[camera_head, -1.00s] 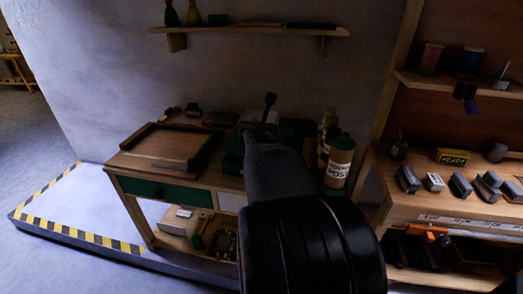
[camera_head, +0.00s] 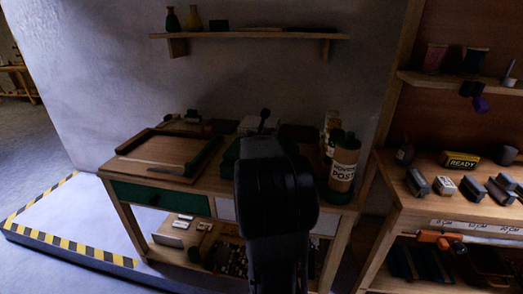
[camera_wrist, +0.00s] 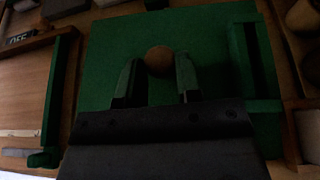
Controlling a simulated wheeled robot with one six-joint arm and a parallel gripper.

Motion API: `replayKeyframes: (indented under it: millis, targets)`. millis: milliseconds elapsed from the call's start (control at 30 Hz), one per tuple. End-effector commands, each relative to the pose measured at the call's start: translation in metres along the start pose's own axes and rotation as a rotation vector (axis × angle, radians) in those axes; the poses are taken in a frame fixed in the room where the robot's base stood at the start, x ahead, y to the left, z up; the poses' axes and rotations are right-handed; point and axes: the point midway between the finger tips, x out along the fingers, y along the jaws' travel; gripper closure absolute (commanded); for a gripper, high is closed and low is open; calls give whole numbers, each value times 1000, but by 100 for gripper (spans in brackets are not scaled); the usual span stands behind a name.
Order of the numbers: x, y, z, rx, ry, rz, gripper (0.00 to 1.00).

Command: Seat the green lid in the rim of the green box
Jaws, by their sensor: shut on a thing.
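In the wrist view, the green lid (camera_wrist: 108,52) is a broad flat panel with a round wooden knob (camera_wrist: 159,60). My gripper (camera_wrist: 158,75) has its two fingers on either side of the knob and is shut on it. A raised green bar (camera_wrist: 242,65) runs along the lid's right side; I cannot tell whether it belongs to the green box. In the head view my arm covers most of that spot, and a little green (camera_head: 231,152) shows left of it. Whether the lid touches the box rim is hidden.
A wooden tray (camera_head: 150,170) with a green right edge lies left on the workbench. A labelled "POST" canister (camera_head: 343,165) stands close to the right of my arm. A wall shelf (camera_head: 250,36) hangs behind, and a second bench (camera_head: 405,200) with small blocks stands right.

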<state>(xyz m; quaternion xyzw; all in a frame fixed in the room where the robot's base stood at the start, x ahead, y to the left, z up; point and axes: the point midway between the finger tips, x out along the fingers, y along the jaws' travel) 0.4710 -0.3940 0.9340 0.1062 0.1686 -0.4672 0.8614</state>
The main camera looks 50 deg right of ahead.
Motion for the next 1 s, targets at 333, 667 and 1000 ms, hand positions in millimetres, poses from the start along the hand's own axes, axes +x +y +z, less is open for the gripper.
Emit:
replayKeyframes:
  millis: [333, 667, 1000]
  targets:
    - [8, 0, -22, 0, 0, 1, 100]
    - [8, 0, -22, 0, 1, 1, 42]
    - [-2, 0, -20, 0, -1, 2, 42]
